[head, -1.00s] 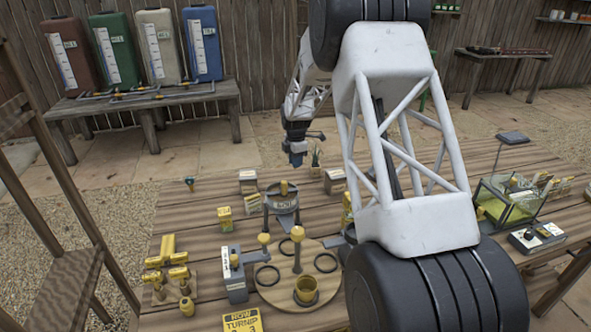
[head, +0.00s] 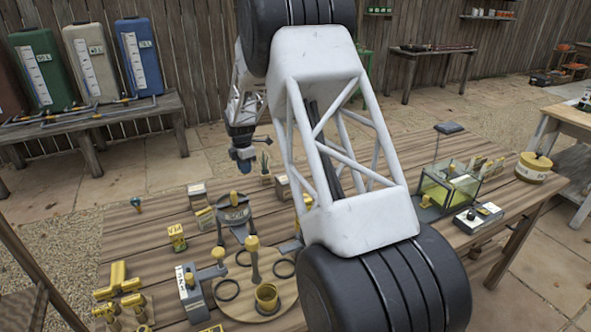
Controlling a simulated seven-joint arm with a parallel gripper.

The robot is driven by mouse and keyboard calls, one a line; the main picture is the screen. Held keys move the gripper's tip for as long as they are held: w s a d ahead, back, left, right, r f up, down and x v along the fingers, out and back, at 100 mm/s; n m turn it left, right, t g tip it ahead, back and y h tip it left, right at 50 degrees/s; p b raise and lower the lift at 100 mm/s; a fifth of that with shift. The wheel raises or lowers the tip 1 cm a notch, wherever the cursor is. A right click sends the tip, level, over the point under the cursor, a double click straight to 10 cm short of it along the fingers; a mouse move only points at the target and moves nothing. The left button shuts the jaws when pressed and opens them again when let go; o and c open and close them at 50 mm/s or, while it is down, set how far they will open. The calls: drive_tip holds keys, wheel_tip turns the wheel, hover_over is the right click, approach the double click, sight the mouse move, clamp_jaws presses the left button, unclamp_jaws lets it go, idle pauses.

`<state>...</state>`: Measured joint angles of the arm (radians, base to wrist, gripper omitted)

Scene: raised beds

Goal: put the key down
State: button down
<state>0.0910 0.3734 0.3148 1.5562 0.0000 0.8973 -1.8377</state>
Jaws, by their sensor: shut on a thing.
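My gripper (head: 243,165) hangs pointing down at the end of my arm, above the far part of the plank table (head: 150,245). It is shut on the key, which is too small and dark at the fingertips to make out its shape. There is a gap between the gripper and the tabletop. A grey round pot with a yellow knob (head: 235,212) stands nearer to me, below the gripper in the picture.
A round wooden board (head: 243,299) with black rings and yellow-topped posts, a grey switch box (head: 191,294) and yellow pipes (head: 120,280) crowd the near left. A glass case (head: 449,186) and a yellow round tin (head: 533,167) stand right. Bare planks lie at far left.

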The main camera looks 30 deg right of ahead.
drive_tip(key=s+d+m, duration=0.2)
drive_tip(key=d, duration=3.6)
drive_tip(key=shift+r, duration=0.45)
drive_tip(key=shift+f, duration=0.15)
drive_tip(key=shift+f, duration=3.05)
drive_tip(key=shift+f, duration=1.85)
drive_tip(key=shift+f, duration=0.15)
drive_tip(key=c, duration=1.4)
unclamp_jaws()
